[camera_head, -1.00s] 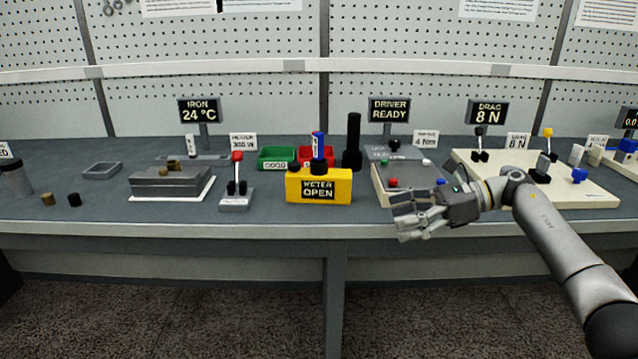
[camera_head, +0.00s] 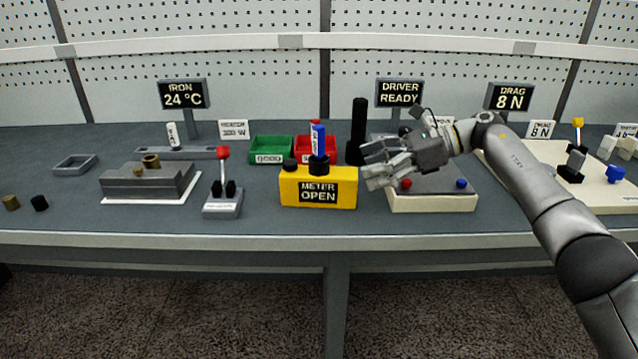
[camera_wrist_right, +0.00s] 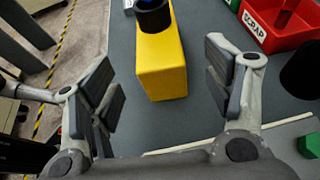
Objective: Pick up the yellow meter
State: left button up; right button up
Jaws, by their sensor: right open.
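The yellow meter (camera_head: 290,187) is a box standing on the bench near its front edge, with a sign reading METER OPEN on its front. A dark socket with a blue piece (camera_head: 319,141) stands on its top. My right gripper (camera_head: 366,168) is open and empty, to the right of the meter and apart from it. In the right wrist view the yellow meter (camera_wrist_right: 160,65) lies ahead, between and beyond the open fingers (camera_wrist_right: 166,92). My left gripper is not in view.
A green bin (camera_head: 270,150) and a red bin (camera_wrist_right: 283,22), labelled SCRAP, stand behind the meter. A tall black cylinder (camera_head: 358,132) stands behind it to the right. A red-knobbed lever (camera_head: 223,180) is to its left. A pale panel (camera_head: 432,202) lies below my right arm.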

aim_at(345, 172)
jog(key=shift+x, duration=1.05)
jog(key=x, duration=0.4)
jog(key=shift+a+f, duration=0.1)
jog(key=shift+a, duration=0.1)
jog(key=shift+a+f, duration=0.1)
jog(key=shift+a, duration=0.05)
jog(key=shift+c, duration=1.1)
jog(key=c, duration=1.1)
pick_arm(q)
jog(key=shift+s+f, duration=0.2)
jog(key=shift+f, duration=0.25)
